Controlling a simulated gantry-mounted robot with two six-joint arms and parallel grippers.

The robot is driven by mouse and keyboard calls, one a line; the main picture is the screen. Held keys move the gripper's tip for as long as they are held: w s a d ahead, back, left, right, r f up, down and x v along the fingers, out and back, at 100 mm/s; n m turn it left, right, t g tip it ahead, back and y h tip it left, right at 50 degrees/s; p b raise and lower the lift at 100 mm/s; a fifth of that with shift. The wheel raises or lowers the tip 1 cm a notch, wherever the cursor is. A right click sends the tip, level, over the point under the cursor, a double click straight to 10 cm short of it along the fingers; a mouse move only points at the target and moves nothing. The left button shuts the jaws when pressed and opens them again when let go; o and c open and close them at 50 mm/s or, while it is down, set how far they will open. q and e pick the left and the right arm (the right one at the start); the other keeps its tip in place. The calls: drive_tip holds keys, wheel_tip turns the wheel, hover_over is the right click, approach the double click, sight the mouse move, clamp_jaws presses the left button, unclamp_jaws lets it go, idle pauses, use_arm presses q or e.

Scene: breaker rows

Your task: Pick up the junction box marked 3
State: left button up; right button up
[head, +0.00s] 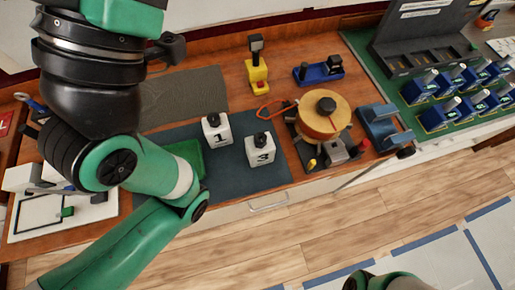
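The junction box marked 3 (261,150) is a white cube with a black knob on top. It stands upright on the dark blue-grey mat (247,180); its digit is small but looks like a 3. A similar white box marked 1 (217,131) stands just to its left and a little farther back. My green and black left arm fills the left side of the head view, but its gripper does not show. Only a small green piece of my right arm shows at the bottom edge, and its gripper is out of view. Nothing touches the box marked 3.
A round wooden-topped device (324,112) stands right of the boxes. Behind are a yellow stand (257,72) and a blue tool (318,71). A green board (415,115) with several blue breakers is at right. A green object (187,154) is partly hidden by my arm.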

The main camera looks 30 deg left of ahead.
idle(0.4)
use_arm(q)
drive_tip(key=o, duration=0.5)
drive_tip(key=shift+c, duration=0.2)
